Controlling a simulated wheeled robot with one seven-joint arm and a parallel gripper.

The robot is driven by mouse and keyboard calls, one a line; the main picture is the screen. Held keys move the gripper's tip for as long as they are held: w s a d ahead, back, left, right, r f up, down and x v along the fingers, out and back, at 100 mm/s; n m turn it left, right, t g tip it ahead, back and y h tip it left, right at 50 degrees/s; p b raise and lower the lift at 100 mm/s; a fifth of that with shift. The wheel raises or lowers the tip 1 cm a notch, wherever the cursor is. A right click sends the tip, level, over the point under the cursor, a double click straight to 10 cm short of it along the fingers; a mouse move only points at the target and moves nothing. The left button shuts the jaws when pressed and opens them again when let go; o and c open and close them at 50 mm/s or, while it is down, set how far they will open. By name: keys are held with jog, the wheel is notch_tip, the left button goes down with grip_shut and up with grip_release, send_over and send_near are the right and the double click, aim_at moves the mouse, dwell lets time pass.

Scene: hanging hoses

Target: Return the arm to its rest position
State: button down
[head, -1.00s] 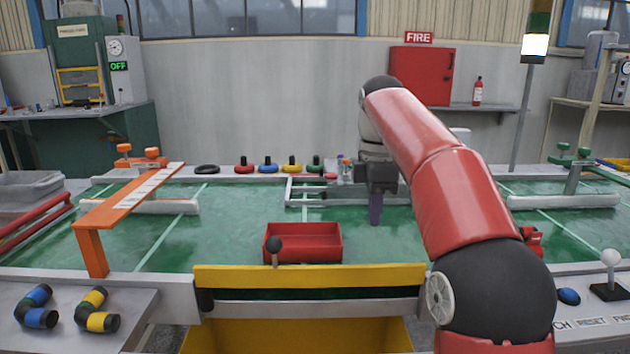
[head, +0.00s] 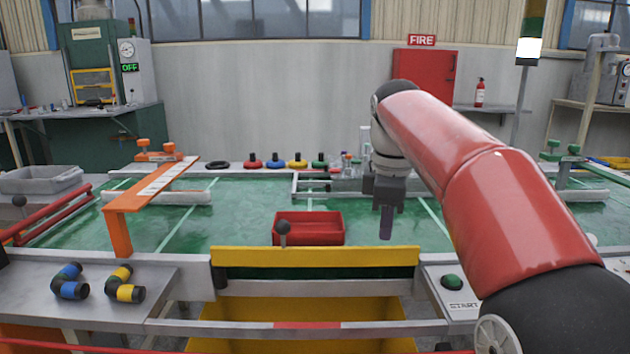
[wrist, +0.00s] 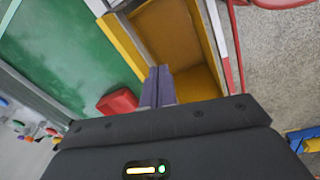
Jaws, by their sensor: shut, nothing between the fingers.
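My gripper (head: 386,222) hangs from my red arm above the green table, right of the red tray. Its fingers are purple, point down and are shut with nothing between them. In the wrist view the two fingers (wrist: 158,86) stand side by side against the yellow bin. The gripper is clear of the table objects as far as I can tell.
A red tray (head: 309,229) sits near the table's front edge, behind the yellow barrier (head: 315,257). An orange bridge (head: 150,190) stands left. Coloured knobs (head: 297,162) line the back. Hose pieces (head: 125,284) lie front left. A green START button (head: 452,282) is front right.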

jog(key=s+d+f+m+t, duration=0.1)
jog(key=s+f+m+t, duration=0.1)
jog(key=s+f+m, duration=0.5)
jog(key=s+d+f+m+t, duration=0.2)
jog(key=s+f+m, duration=0.5)
jog(key=s, duration=0.9)
notch_tip(320, 180, down, 2)
jog(key=shift+s+f+m+t, duration=0.1)
jog(key=shift+s+m+t, duration=0.05)
jog(key=shift+m+t, duration=0.2)
